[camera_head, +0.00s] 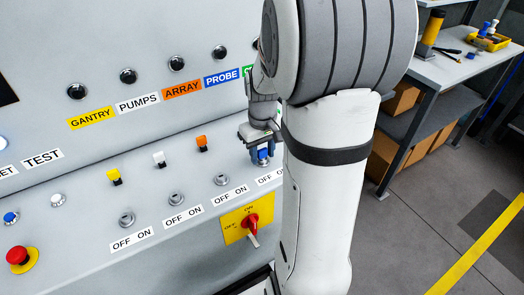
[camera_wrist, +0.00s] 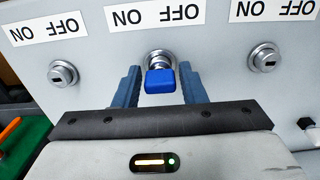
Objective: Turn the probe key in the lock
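The probe key (camera_wrist: 160,79) has a blue head and sits at the middle lock (camera_wrist: 158,56) in the wrist view, seemingly inserted; the head partly covers the lock. It also shows as a small blue patch in the head view (camera_head: 264,154). My gripper (camera_wrist: 158,82) is open, with one finger on each side of the blue head and a visible gap on both sides. In the head view my gripper (camera_head: 262,142) is low over the sloping panel, partly behind my arm. An inverted OFF ON label (camera_wrist: 155,15) lies beside the lock in the wrist view.
Empty locks flank it at left (camera_wrist: 62,73) and right (camera_wrist: 265,57) in the wrist view. A workbench (camera_head: 440,68) stands at right.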

